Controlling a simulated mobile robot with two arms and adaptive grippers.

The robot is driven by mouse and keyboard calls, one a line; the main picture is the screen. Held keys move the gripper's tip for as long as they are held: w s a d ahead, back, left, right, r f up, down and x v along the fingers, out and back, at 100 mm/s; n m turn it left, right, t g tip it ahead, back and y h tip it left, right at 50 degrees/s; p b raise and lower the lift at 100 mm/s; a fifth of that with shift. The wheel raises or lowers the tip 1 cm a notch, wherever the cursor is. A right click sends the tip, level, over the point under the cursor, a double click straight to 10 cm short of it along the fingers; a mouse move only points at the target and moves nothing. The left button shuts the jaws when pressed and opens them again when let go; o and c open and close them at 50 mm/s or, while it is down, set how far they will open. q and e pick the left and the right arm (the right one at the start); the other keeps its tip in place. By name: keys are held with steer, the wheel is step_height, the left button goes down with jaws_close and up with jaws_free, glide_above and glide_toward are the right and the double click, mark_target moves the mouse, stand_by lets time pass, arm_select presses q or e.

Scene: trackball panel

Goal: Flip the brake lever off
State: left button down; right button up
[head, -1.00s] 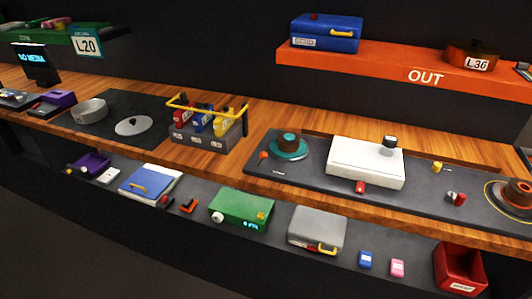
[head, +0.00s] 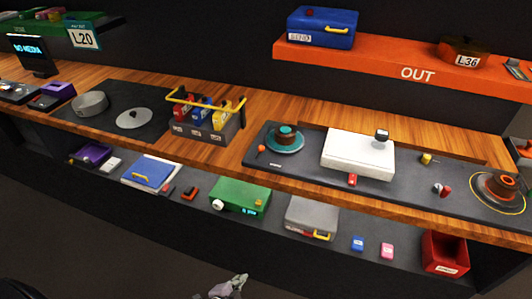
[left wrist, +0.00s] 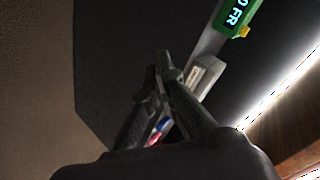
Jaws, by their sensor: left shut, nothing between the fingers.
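A dark panel (head: 318,178) on the wooden counter carries several controls. At its left are a teal round base with a brown knob (head: 286,139) and a small orange-tipped stick (head: 261,148). At its right are a small red-and-grey piece (head: 442,190), a yellow piece (head: 426,159) and a brown knob in a yellow ring (head: 498,186). I cannot tell which one is the brake lever. My left gripper (head: 232,284) is low at the bottom edge, well below the panel, and is empty. In the left wrist view its fingers (left wrist: 158,80) are shut. My right gripper is not in view.
A white box (head: 357,153) stands on the panel. The lower shelf holds a green box (head: 239,194), a grey box (head: 311,215) and a red bin (head: 444,254). An orange shelf (head: 375,62) hangs above. The floor space before the counter looks clear.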

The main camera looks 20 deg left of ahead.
mark_target(259, 153)
arm_select(q)
steer(key=w+d+r+m+t+h+p, duration=0.1)
steer(key=w+r+m+t, duration=0.1)
steer(key=r, duration=0.9)
steer(key=w+d+r+m+t+h+p, duration=0.1)
steer(key=w+r+m, duration=0.4)
steer(key=r, duration=0.6)
steer(key=w+r+m+t+p, duration=0.2)
steer(key=w+r+m+t, duration=0.1)
steer(key=r, duration=0.9)
steer(key=shift+w+d+h, duration=0.25)
steer(key=shift+d+h, duration=0.15)
steer(key=x, duration=0.9)
steer(key=shift+w+p, duration=0.25)
steer(key=shift+p, duration=0.15)
steer(key=shift+w+a+r, duration=0.25)
steer(key=shift+w+a, duration=0.7)
steer(key=shift+a, duration=0.25)
steer(key=shift+w+a, duration=0.15)
steer(key=shift+a, duration=0.4)
